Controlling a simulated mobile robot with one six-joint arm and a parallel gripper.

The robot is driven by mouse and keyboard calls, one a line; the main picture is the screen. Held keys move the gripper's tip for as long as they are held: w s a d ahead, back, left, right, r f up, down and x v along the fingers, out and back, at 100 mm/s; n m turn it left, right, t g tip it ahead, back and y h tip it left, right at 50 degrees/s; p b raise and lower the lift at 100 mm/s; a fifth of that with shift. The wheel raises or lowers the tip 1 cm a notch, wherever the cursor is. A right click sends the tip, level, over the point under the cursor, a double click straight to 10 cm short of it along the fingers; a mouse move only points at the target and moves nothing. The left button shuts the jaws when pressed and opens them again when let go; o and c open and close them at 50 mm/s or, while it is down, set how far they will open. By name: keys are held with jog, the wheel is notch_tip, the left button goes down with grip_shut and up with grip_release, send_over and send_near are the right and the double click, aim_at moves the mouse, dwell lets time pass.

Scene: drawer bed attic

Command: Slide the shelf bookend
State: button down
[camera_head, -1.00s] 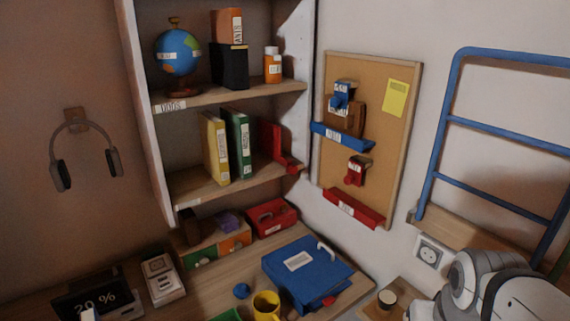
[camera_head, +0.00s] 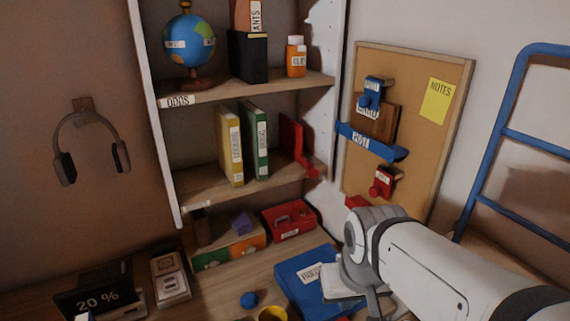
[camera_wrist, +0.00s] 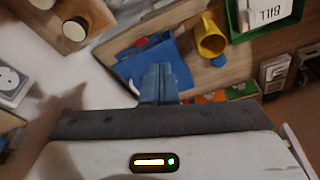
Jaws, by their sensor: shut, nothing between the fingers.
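The red bookend (camera_head: 291,140) stands on the middle shelf (camera_head: 205,183) of the white-sided bookcase, near its right end. It is to the right of a green book (camera_head: 255,140) and a yellow book (camera_head: 231,148), with a gap between it and the green book. My gripper (camera_wrist: 158,72) is shut and empty in the wrist view, above the blue box (camera_wrist: 137,50) on the desk. In the head view my arm reaches in from the lower right, well below and right of the bookend, and the fingers cannot be made out. The bookend is not in the wrist view.
A corkboard (camera_head: 410,110) with a blue ledge (camera_head: 372,142) hangs right of the bookcase. A blue ladder (camera_head: 515,100) stands farther right. The desk holds a red case (camera_head: 290,222), a yellow mug (camera_wrist: 209,40) and a green tray (camera_wrist: 265,33). Space before the middle shelf is clear.

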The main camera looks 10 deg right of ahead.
jog(key=n+t+h+b, duration=0.3)
jog(key=n+t+b, duration=0.2)
jog(key=b, duration=0.2)
send_near(307, 175)
notch_tip(307, 175, down, 4)
jog(key=w, duration=0.1)
jog(key=shift+w+d+f+p, duration=0.25)
jog(key=shift+w+d+p, duration=0.05)
jog(key=shift+d, duration=0.35)
